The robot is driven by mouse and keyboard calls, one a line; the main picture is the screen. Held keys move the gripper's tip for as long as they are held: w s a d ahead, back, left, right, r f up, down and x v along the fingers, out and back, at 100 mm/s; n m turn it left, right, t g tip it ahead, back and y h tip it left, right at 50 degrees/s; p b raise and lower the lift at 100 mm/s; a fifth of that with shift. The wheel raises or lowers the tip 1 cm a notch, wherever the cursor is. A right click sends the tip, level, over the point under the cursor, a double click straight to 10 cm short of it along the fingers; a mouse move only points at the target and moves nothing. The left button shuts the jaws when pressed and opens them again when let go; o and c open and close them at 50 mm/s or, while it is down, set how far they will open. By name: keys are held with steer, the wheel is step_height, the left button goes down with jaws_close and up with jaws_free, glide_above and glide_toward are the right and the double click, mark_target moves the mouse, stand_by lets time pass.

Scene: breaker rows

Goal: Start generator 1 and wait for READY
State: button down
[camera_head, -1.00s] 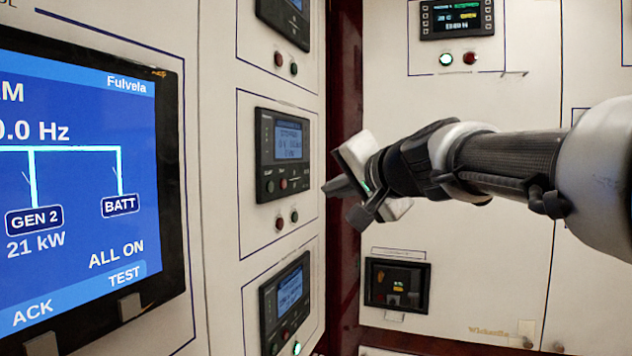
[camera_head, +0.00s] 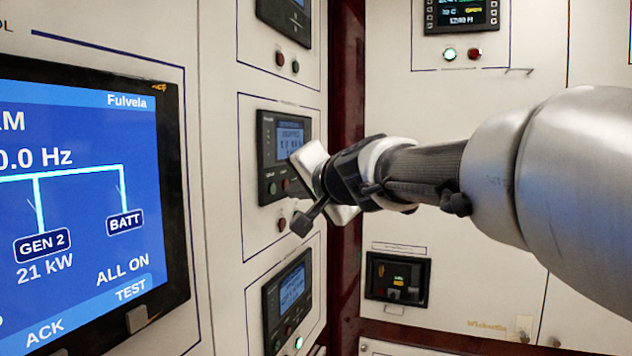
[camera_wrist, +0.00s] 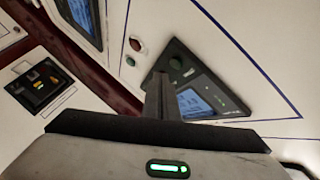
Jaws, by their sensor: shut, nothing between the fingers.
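Three generator-type controllers with small blue screens run down the left panel: a top one (camera_head: 287,15), a middle one (camera_head: 282,140) and a lower one (camera_head: 290,292). Their labels are too small to read, so I cannot tell which is generator 1. My gripper (camera_head: 302,224) is shut and empty, in front of the middle controller's lower right, hiding part of its button row. In the wrist view, the shut fingers (camera_wrist: 160,95) overlap a controller (camera_wrist: 190,85) with a lit screen and a round green button. I cannot tell whether they touch it.
A large mimic screen (camera_head: 70,210) at left shows GEN 2 at 21 kW and BATT. Red and green lamps sit below the controllers. A black breaker (camera_head: 397,278) is on the right wall, beside a dark red corner post (camera_head: 346,90). A lit meter (camera_head: 461,14) is above.

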steer(key=shift+w+a, duration=0.2)
steer(key=shift+a, duration=0.3)
stand_by(1.8)
steer(key=shift+w+a, duration=0.1)
steer(key=shift+a, duration=0.3)
steer(key=shift+w+a+p, duration=0.15)
steer(key=shift+a+p, duration=0.25)
stand_by(0.7)
steer(key=shift+d, duration=0.1)
steer(key=shift+s+d+b, duration=0.3)
steer(key=shift+d+b, duration=0.25)
steer(key=shift+d, duration=0.1)
steer(key=shift+s+d+b, duration=0.3)
steer(key=shift+d+b, duration=0.25)
steer(key=shift+d, duration=0.25)
steer(key=shift+s+d+b, duration=0.25)
steer(key=shift+d+b, duration=0.25)
steer(key=shift+d, duration=0.25)
steer(key=shift+s+d+b, duration=0.3)
steer(key=shift+d+b, duration=0.25)
steer(key=shift+d, duration=0.25)
